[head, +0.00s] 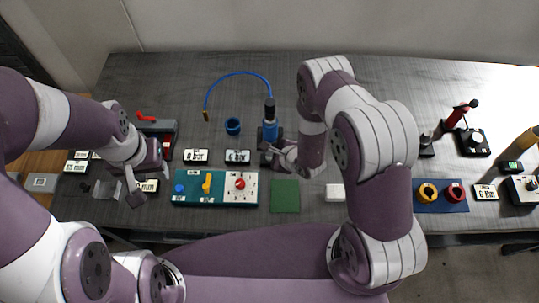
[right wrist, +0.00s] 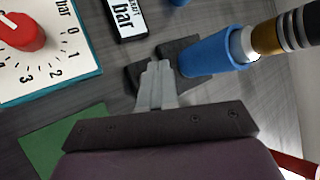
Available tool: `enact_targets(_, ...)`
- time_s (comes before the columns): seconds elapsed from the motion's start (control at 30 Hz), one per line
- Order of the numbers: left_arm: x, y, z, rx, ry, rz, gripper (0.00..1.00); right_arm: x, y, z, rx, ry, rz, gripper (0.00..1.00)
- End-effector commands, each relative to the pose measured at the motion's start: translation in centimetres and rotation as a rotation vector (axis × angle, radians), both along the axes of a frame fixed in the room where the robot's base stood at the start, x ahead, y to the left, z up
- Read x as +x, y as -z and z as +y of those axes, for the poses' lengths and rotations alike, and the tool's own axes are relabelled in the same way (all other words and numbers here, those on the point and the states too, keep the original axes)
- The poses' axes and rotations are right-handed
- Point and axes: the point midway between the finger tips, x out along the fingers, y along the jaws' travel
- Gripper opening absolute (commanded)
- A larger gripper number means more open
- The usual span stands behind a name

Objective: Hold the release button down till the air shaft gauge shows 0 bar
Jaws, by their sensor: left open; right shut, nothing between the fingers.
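A teal panel (head: 222,203) carries a blue button (head: 179,188), a yellow lever (head: 207,183) and a red knob (head: 240,184) on a white dial; the red knob also shows in the right wrist view (right wrist: 22,34). I cannot tell which control is the release button. Behind it lie two bar readouts, a left one (head: 196,156) seeming to read 0 and a right one (head: 237,156) seeming to read 6. My right gripper (head: 268,158) is shut and empty, its tips (right wrist: 157,68) close beside a blue cylinder (right wrist: 215,57).
A blue hose (head: 240,73) arcs behind a blue ring (head: 233,126). A green mat (head: 285,196) and a white block (head: 335,192) lie right of the panel. A blue mat (head: 440,208) holds a yellow ring (head: 428,192) and a red ring (head: 455,193). The back middle is mostly clear.

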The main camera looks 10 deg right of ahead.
Motion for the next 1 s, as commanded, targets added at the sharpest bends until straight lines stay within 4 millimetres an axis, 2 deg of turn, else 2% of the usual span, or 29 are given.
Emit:
enact_targets(0.37,0.0,0.8,0.0,0.000,0.000,0.000,0.43,0.0,0.9,0.0,0.000,0.000,0.000,0.00)
enact_targets(1.0,0.0,1.0,0.0,0.000,0.000,0.000,0.43,0.0,1.2,0.0,0.000,0.000,0.000,0.00)
